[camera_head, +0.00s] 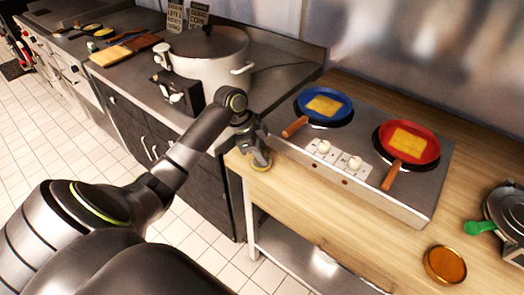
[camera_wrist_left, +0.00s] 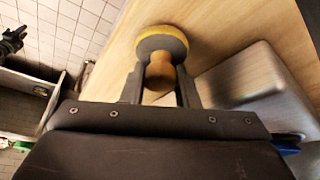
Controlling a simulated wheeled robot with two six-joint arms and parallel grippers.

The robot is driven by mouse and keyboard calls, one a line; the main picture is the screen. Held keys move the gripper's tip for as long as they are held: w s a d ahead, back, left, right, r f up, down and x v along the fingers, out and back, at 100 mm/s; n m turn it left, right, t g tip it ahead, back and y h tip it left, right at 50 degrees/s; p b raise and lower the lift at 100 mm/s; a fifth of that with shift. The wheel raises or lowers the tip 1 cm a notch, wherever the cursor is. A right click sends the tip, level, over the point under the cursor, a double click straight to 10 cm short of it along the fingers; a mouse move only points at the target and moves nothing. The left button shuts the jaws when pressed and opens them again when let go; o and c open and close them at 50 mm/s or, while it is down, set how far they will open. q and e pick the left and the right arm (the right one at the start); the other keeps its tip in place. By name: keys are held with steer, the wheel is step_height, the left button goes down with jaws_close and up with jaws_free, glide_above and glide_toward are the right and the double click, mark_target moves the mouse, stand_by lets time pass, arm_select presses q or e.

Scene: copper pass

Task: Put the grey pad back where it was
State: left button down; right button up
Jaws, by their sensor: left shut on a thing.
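The grey pad is a small round pad with a yellowish underside rim and a wooden knob. It shows at the end of my left arm in the head view (camera_head: 262,165) and at the top middle of the left wrist view (camera_wrist_left: 163,42). My left gripper (camera_head: 256,150) is shut on the pad's wooden knob (camera_wrist_left: 159,84). It holds the pad at the near left corner of the wooden table (camera_head: 330,215); whether the pad touches the wood I cannot tell. A dark jointed shape (camera_wrist_left: 12,40) at the left wrist view's edge looks like my right gripper, too small to read.
A two-burner stove (camera_head: 395,206) carries a blue pan (camera_head: 342,103) and a red pan (camera_head: 431,145), each with a yellow square. An amber dish (camera_head: 444,265) lies at the table's front right. A large pot (camera_head: 205,69) stands on the left counter. The table's front strip is mostly clear.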

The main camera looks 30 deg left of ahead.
arm_select(q)
steer(key=c, duration=1.1)
jaws_free()
steer(key=shift+f, duration=0.1)
steer(key=shift+r, duration=0.25)
steer(key=shift+a+r, duration=0.2)
steer(key=shift+r, duration=0.1)
steer(key=b+v, duration=0.2)
steer(key=v, duration=0.9)
steer(key=shift+r, duration=0.1)
